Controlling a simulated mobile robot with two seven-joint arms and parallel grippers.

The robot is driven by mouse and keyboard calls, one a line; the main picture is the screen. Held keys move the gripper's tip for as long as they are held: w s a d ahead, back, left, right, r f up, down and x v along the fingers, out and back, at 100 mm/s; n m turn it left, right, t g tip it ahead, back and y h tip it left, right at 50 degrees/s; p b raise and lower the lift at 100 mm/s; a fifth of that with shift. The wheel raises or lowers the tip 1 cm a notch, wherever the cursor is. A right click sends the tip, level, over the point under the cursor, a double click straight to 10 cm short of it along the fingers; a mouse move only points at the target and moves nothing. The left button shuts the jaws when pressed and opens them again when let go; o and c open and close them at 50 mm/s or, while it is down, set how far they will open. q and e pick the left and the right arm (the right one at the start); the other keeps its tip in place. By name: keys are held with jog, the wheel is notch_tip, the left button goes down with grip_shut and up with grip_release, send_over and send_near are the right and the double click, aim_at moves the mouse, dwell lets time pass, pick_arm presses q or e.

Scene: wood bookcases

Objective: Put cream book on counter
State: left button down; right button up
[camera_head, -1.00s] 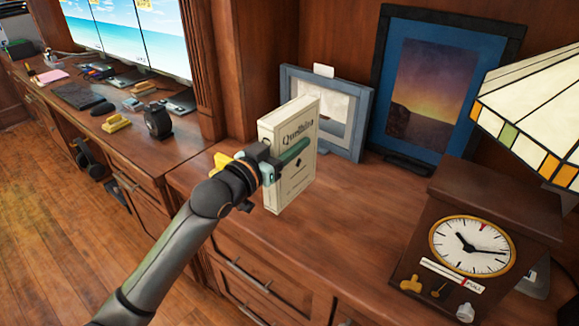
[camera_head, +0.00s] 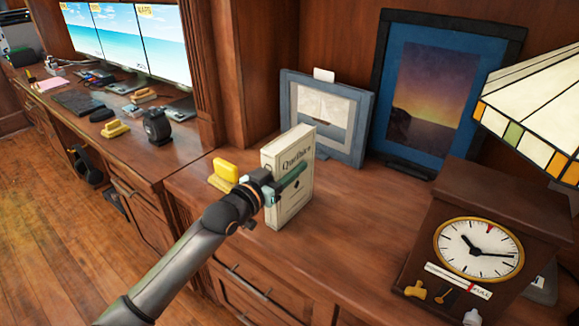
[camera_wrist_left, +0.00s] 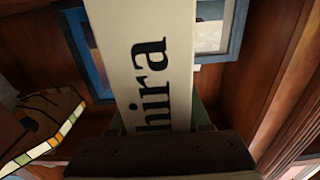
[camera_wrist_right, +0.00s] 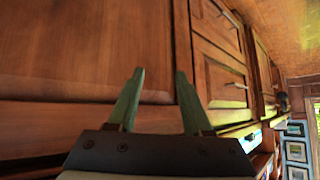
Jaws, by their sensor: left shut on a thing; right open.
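The cream book (camera_head: 287,178) stands upright at the counter (camera_head: 345,215), in front of the small blue-grey frame; I cannot tell for sure whether its bottom edge touches the wood. My left gripper (camera_head: 285,186) is shut on the book from its near side, fingers across its cover. In the left wrist view the cream book (camera_wrist_left: 143,65) fills the middle, dark letters showing. My right gripper (camera_wrist_right: 155,95) is open and empty in the right wrist view, facing wooden cabinet fronts; it is out of the head view.
A small blue-grey frame (camera_head: 325,118) and a large dark-blue frame (camera_head: 435,95) stand behind. A clock box (camera_head: 480,245) and stained-glass lamp (camera_head: 535,105) are at right. A yellow object (camera_head: 222,175) lies left of the book. The counter between book and clock is clear.

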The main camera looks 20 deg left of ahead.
pick_arm(q)
jog(key=shift+r, duration=0.15)
jog(key=c, duration=0.8)
grip_release()
jog(key=shift+f, duration=0.25)
jog(key=o, duration=0.4)
jog(key=shift+o, duration=0.2)
